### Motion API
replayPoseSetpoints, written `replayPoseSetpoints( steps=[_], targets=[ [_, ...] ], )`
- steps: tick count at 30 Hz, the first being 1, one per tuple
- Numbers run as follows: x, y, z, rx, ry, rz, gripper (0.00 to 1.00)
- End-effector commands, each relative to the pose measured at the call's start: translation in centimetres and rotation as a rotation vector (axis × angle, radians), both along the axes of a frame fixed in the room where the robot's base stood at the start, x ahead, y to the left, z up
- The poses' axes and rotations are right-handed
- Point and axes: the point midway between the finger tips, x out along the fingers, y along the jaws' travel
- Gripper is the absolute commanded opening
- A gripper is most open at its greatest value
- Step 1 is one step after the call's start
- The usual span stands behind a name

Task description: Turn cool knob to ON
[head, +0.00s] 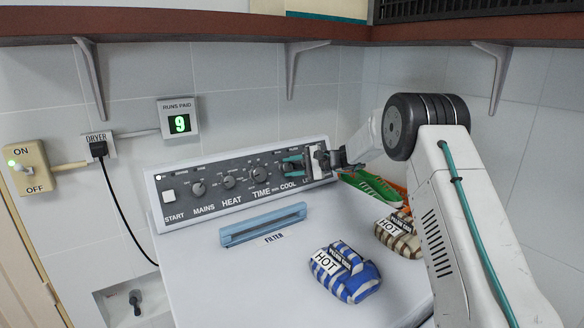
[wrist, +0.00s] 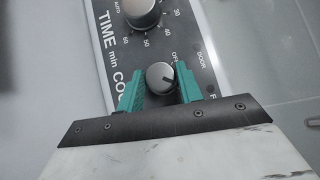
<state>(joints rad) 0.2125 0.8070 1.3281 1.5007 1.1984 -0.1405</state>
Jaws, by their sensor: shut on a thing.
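The cool knob (wrist: 161,76) is a round grey knob on the dryer's dark control panel (head: 230,183). In the wrist view it sits between the teal fingers of my gripper (wrist: 160,84), one on each side. The gripper is shut on it. An "OFF" label shows just above the knob; a dark mark shows on its face, but I cannot tell its exact setting. In the head view my gripper (head: 293,163) reaches the panel's right part from the right, above the word COOL, and covers much of the knob.
The time knob (wrist: 141,10) is close beside the cool knob. A blue filter (head: 262,225), a blue striped HOT bundle (head: 345,273) and a brown striped one (head: 400,234) lie on the dryer top. A shelf (head: 230,26) hangs above. A wall switch (head: 28,168) is at left.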

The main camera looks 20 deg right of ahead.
Motion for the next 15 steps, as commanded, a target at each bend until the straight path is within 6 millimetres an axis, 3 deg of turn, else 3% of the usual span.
replayPoseSetpoints(
  steps=[15],
  targets=[
    [-0.06,-0.02,-0.09,0.08,0.026,-0.039,0.13]
  ],
)
